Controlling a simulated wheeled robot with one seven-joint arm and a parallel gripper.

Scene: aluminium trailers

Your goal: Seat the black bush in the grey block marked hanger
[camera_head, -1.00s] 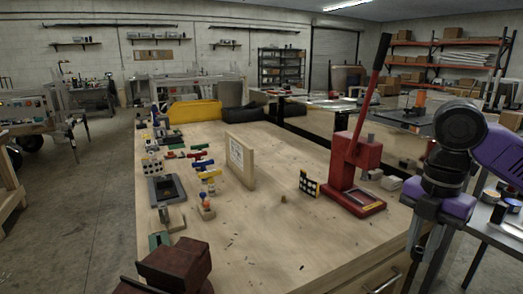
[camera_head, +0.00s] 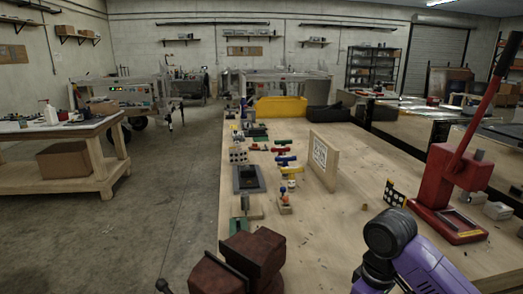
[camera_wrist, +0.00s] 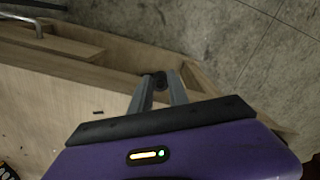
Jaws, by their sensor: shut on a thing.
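In the wrist view my gripper (camera_wrist: 158,88) is shut on a small black piece, the black bush (camera_wrist: 160,79), held between the fingertips. The fingers partly cover it. In the head view only part of my purple and black arm shows at the lower right; the fingers are out of sight. Small grey blocks (camera_head: 497,210) lie beside the red press on the bench, apart from my gripper. I cannot read any hanger marking on them, so I cannot tell which block is the hanger.
The wooden bench (camera_head: 330,240) carries a red lever press (camera_head: 455,185), a dark red vise (camera_head: 250,255), an upright marked board (camera_head: 324,158) and a dark tray (camera_head: 248,178). A checkered card (camera_head: 397,195) stands by the press. Open floor (camera_head: 165,190) lies left of the bench.

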